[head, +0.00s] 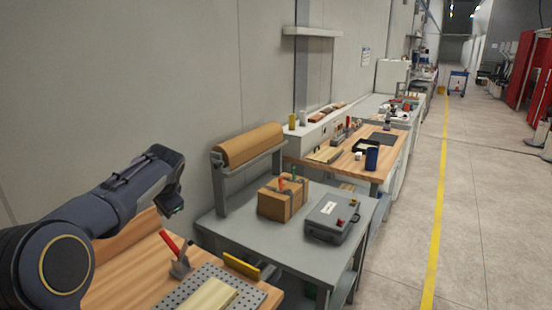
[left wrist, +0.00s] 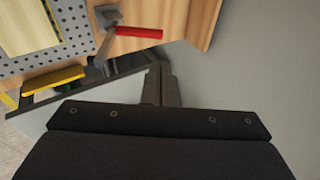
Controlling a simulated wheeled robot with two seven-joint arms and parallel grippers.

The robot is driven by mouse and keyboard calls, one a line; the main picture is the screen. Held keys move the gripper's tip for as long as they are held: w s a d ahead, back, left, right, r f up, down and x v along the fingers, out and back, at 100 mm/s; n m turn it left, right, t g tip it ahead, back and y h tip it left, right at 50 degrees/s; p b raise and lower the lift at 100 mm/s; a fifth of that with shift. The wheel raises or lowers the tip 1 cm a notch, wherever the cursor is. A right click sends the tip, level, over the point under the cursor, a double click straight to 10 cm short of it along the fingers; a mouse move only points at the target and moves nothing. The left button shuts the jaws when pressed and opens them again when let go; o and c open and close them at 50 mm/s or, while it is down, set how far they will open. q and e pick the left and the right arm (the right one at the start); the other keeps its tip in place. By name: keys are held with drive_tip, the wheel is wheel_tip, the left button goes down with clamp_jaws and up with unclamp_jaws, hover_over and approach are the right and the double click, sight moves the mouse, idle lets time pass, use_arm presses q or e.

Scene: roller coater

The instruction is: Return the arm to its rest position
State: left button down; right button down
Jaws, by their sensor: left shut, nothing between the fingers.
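My left arm (head: 110,205) comes in from the left in the head view and is raised over the near wooden workbench (head: 135,270). Its wrist end points down near the wall, and the fingers are hardly visible there. In the left wrist view my left gripper (left wrist: 160,85) is shut and empty, with its two fingers together. It is apart from the red-handled tool (left wrist: 138,32), which also shows in the head view (head: 170,243). My right gripper is in neither view.
A perforated metal plate (head: 200,285) with a pale board (head: 212,298) lies on the near bench. A yellow-edged tool (head: 242,266) is beside it. A grey table (head: 275,238) holds a paper roll (head: 247,146), a cardboard box (head: 283,198) and a grey case (head: 332,218). The right-hand floor (head: 490,220) is clear.

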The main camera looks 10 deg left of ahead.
use_arm(q)
drive_tip(key=s+d+f+n+h, duration=0.1)
drive_tip(key=s+d+n+h, duration=0.3)
drive_tip(key=s, duration=0.6)
drive_tip(key=s+d+h, duration=0.2)
drive_tip(key=s+d, duration=0.3)
drive_tip(key=s, duration=0.6)
drive_tip(key=s+d+f+n+h, duration=0.1)
drive_tip(key=s+d+f, duration=0.3)
drive_tip(key=s, duration=0.3)
drive_tip(key=s+d+f+n+t+h, duration=0.1)
drive_tip(key=s+d+f+n, duration=0.1)
drive_tip(key=s+d, duration=0.5)
drive_tip(key=shift+s+f+h, duration=0.4)
drive_tip(key=shift+f, duration=0.45)
drive_tip(key=shift+d, duration=0.1)
